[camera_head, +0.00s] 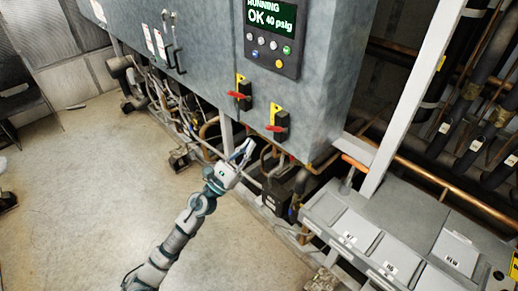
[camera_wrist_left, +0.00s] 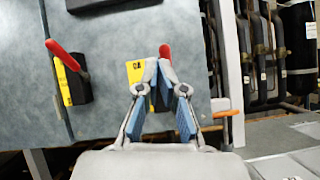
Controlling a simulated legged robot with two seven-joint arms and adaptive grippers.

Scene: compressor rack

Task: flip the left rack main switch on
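Two switches with red handles and yellow plates sit low on the grey cabinet. The left switch (camera_head: 243,92) has its red handle pointing left; in the left wrist view this switch (camera_wrist_left: 76,85) is at the left, with its handle slanting up-left. The right switch (camera_head: 281,122) also has its handle pointing left. In the left wrist view its yellow plate (camera_wrist_left: 135,71) and red handle tip show behind my fingers. My left gripper (camera_head: 246,146) is below and left of the right switch in the head view. It appears open and empty, blue pads apart. My right gripper is not in view.
A control panel (camera_head: 272,41) with a lit green display reads RUNNING, OK, 40 psig. Copper pipes and dark equipment (camera_head: 283,190) lie under the cabinet. A slanted grey post (camera_head: 411,98) and labelled grey boxes (camera_head: 352,231) stand right. Open floor (camera_head: 95,190) lies left.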

